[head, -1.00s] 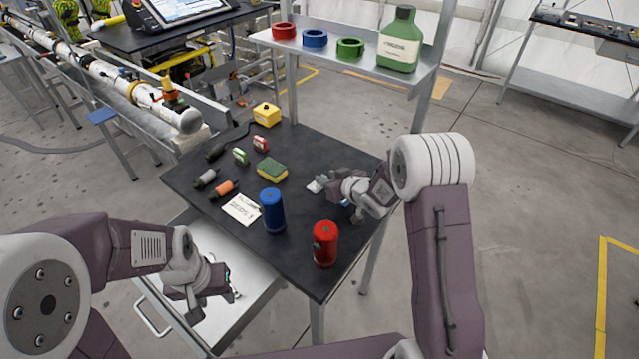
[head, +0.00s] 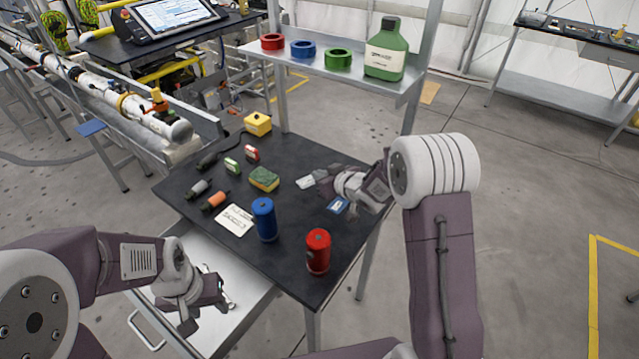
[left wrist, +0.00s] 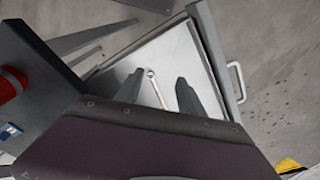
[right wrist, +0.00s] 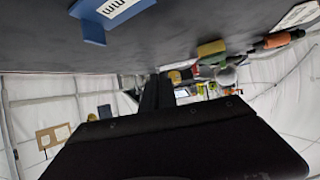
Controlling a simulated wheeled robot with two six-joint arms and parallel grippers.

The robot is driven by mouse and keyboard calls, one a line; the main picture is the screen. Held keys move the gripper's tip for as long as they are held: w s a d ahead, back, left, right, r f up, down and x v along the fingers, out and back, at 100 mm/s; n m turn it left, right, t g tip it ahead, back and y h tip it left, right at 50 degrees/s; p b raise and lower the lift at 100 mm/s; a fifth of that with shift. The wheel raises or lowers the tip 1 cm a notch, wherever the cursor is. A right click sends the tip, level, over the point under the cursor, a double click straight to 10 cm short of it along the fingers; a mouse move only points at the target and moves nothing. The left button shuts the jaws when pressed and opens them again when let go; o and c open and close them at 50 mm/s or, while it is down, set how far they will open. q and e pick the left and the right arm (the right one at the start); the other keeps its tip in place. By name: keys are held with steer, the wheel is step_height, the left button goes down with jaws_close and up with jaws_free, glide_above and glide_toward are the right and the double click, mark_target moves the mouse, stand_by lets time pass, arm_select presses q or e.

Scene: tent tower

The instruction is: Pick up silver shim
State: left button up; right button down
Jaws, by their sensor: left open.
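The silver shim (head: 305,182) is a small pale plate at the fingertips of my right gripper (head: 320,176), over the right back part of the black table. In the right wrist view my right gripper (right wrist: 158,90) has its dark fingers close together, seemingly shut on the shim, which is hard to make out there. My left gripper (head: 208,312) is open and empty over the drawer, as the left wrist view shows (left wrist: 160,78).
The open drawer (head: 240,312) holds a wrench (left wrist: 155,90). A blue can (head: 264,220), a red can (head: 318,252), a sponge (head: 264,179) and a paper note (head: 235,220) are on the table. A shelf (head: 330,68) with tape rolls and a green bottle stands behind.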

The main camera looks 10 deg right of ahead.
steer(key=s+d+r+p, duration=0.2)
steer(key=s+d+r, duration=0.4)
steer(key=s+d, duration=0.1)
steer(key=shift+v, duration=1.05)
